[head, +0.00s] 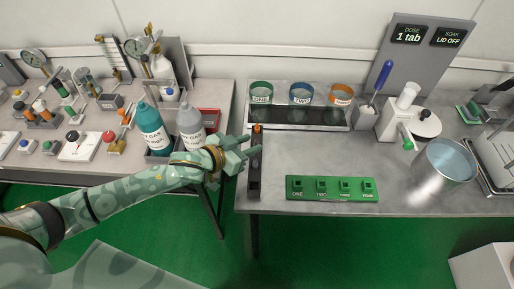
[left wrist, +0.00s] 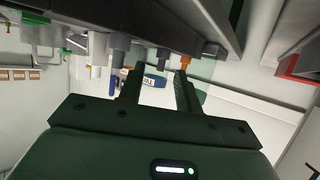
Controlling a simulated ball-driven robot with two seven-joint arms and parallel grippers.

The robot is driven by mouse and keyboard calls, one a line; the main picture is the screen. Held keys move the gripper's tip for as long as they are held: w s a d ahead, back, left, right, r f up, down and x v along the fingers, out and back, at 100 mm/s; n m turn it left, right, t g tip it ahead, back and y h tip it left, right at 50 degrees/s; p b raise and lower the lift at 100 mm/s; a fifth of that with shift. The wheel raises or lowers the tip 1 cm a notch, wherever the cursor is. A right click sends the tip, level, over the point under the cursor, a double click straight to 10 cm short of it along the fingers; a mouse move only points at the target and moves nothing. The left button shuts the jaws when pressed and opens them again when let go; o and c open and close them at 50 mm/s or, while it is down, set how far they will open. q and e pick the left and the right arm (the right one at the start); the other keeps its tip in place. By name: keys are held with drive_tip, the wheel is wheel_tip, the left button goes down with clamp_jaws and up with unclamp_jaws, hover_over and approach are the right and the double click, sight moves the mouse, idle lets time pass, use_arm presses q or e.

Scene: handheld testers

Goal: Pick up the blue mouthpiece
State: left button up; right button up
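I cannot clearly make out a blue mouthpiece in either view. A narrow dark rack (head: 254,182) stands at the left end of the right-hand bench, with an orange piece (head: 257,129) at its far end. My left gripper (head: 246,147) is beside this rack, its fingers pointing right towards it. In the left wrist view the fingers (left wrist: 158,84) are apart with nothing seen held between them. An orange piece (left wrist: 186,61) and grey stubs (left wrist: 119,44) show just beyond the fingertips. My right gripper is not in view.
A tray (head: 298,126) holds the green, blue (head: 300,94) and orange-banded cups behind the rack. A green four-socket block (head: 332,188) lies at the front. A metal pot (head: 444,163) stands right. Cal gas bottles (head: 151,128) stand left, near my forearm.

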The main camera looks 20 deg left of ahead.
use_arm(q)
drive_tip(key=shift+x, duration=1)
drive_tip(key=shift+s, duration=0.1)
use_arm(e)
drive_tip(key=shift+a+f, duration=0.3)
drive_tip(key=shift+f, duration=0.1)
use_arm(q)
clamp_jaws()
